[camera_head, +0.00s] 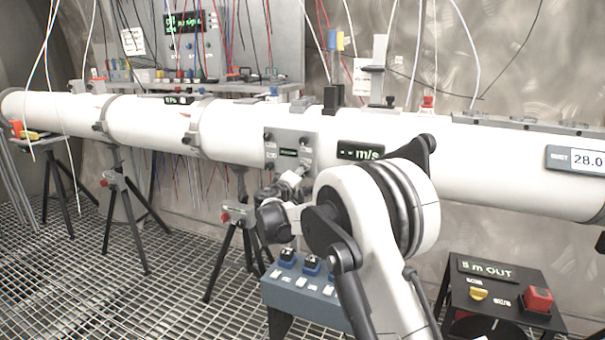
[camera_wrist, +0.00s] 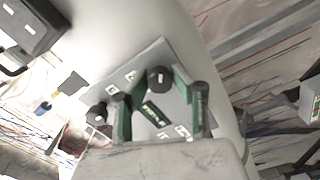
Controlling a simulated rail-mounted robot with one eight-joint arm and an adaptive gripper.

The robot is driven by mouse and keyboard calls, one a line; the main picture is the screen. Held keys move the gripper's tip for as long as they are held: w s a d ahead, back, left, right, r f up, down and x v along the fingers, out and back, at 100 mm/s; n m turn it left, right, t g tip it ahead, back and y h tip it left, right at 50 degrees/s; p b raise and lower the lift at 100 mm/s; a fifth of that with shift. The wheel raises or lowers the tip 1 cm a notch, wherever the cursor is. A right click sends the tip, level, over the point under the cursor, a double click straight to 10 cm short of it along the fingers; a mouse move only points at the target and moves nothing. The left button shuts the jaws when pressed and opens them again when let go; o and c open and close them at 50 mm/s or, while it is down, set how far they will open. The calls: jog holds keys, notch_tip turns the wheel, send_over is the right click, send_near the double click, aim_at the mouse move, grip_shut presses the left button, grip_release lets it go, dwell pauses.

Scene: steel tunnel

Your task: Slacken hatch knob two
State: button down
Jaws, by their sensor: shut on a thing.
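The grey hatch plate (camera_head: 284,137) sits on the front of the white tube. It carries small dark knobs near its corners and a small green-lit display (camera_head: 288,152). In the wrist view the plate (camera_wrist: 148,62) appears tilted, with its display (camera_wrist: 154,113) between my fingers. My gripper (camera_wrist: 160,84) has its green-edged fingers closed around a dark round knob (camera_wrist: 159,75) at the plate. Another dark knob (camera_wrist: 97,114) shows to the left, outside the fingers. The knob labels are too small to read. In the head view my gripper (camera_head: 293,178) is at the plate's lower edge, and my arm partly hides it.
The white tube (camera_head: 480,165) runs across the view on black tripods (camera_head: 125,205). An "m/s" display (camera_head: 361,151) is right of the hatch. A blue button box (camera_head: 300,283) and a black control box (camera_head: 497,290) stand below. Loose wires hang behind.

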jog(key=n, duration=0.4)
jog(key=shift+n, duration=0.3)
jog(key=n, duration=0.4)
jog(key=shift+f+n+p, duration=0.1)
jog(key=shift+n+p, duration=0.2)
jog(key=shift+p, duration=0.05)
jog(key=n, duration=0.4)
jog(key=shift+n, duration=0.3)
jog(key=n, duration=0.4)
jog(key=shift+n, duration=0.4)
jog(key=c, duration=1.4)
grip_release()
